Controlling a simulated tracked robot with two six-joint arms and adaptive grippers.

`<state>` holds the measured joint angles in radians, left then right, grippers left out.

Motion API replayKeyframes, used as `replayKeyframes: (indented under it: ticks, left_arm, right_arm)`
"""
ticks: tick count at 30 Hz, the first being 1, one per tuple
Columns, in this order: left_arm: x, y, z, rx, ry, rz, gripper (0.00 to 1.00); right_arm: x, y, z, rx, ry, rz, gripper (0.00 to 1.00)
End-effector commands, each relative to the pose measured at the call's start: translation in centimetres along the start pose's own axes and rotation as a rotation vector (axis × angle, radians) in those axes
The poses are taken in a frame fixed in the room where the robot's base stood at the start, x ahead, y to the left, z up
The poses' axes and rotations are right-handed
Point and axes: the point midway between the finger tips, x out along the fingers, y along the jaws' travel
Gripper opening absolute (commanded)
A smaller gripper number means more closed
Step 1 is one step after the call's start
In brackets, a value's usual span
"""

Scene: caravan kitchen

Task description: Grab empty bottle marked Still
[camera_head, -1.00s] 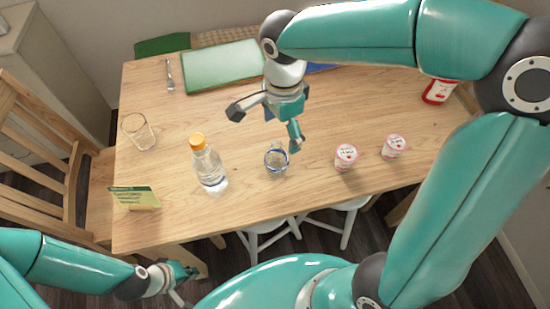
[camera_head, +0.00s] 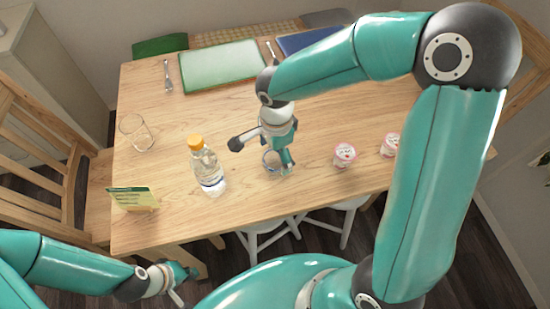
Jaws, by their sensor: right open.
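A clear, round, open-topped vessel with a blue band (camera_head: 269,163) stands on the wooden table. It may be the empty bottle, but I cannot read any marking on it. My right gripper (camera_head: 262,154) is open above and around it, one finger to its left and one over its right side, hiding part of it. I cannot tell whether they touch. A clear bottle with an orange cap (camera_head: 208,168) stands upright to the left, with clear liquid inside. My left gripper (camera_head: 184,284) is low beside the table's front edge, empty, its fingers apart.
Two yogurt cups (camera_head: 345,155) stand right of the vessel. A glass (camera_head: 138,132) and a green-yellow card stand (camera_head: 133,198) are at the left. A green board (camera_head: 222,66) and a blue one (camera_head: 305,42) lie at the back. A wooden chair (camera_head: 45,150) stands left.

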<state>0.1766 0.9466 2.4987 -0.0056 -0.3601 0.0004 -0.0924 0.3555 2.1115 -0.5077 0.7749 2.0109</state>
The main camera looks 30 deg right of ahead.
Motion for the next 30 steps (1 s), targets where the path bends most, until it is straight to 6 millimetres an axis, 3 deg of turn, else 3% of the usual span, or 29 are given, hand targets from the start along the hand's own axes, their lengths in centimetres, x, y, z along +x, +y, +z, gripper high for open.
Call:
replayKeyframes:
  ticks: [3, 9, 12, 23, 30]
  left_arm:
    - [0.0, 0.0, 0.0, 0.0, 0.0, 0.0, 0.0]
    - [0.0, 0.0, 0.0, 0.0, 0.0, 0.0, 0.0]
    - [0.0, 0.0, 0.0, 0.0, 0.0, 0.0, 0.0]
    - [0.0, 0.0, 0.0, 0.0, 0.0, 0.0, 0.0]
    - [-0.1, 0.1, 0.0, 0.0, 0.0, 0.0, 0.0]
  right_arm:
    - [0.0, 0.0, 0.0, 0.0, 0.0, 0.0, 0.9]
    - [0.0, 0.0, 0.0, -0.001, 0.0, 0.0, 0.57]
    - [-0.1, 0.0, 0.0, -0.001, 0.0, 0.0, 0.45]
    - [-0.2, 0.0, 0.0, -0.001, 0.0, -0.001, 0.45]
    - [-1.9, -0.1, 0.0, 0.0, 0.001, -0.003, 0.45]
